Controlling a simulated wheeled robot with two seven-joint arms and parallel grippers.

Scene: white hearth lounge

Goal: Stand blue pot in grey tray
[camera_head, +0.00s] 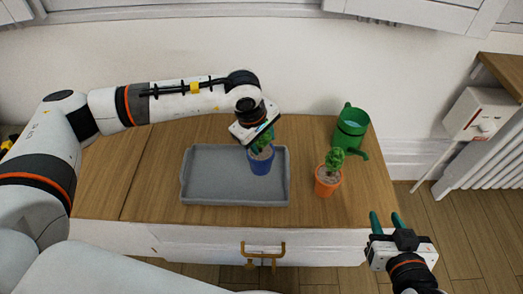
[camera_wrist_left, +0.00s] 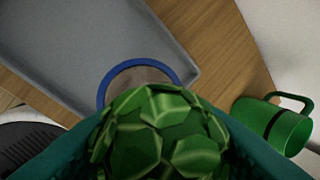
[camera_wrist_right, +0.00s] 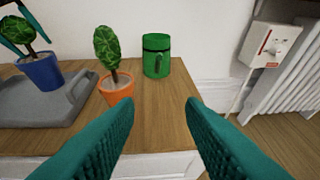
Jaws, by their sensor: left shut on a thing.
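The blue pot (camera_head: 261,163) holds a green plant and is upright at the right end of the grey tray (camera_head: 205,180). I cannot tell whether its base touches the tray floor. My left gripper (camera_head: 259,137) is shut on the plant above the pot. In the left wrist view the leaves (camera_wrist_left: 160,135) fill the space between the teal fingers, and the pot's blue rim (camera_wrist_left: 108,80) shows behind them. The right wrist view also shows the blue pot (camera_wrist_right: 41,71) over the tray (camera_wrist_right: 55,102). My right gripper (camera_head: 385,222) is open and empty, in front of the cabinet's right side.
An orange pot (camera_head: 327,181) with a plant stands right of the tray on the wooden top. A green watering can (camera_head: 351,129) stands behind it. A white wall box (camera_head: 478,115) and a radiator are at the right. The wooden top left of the tray is clear.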

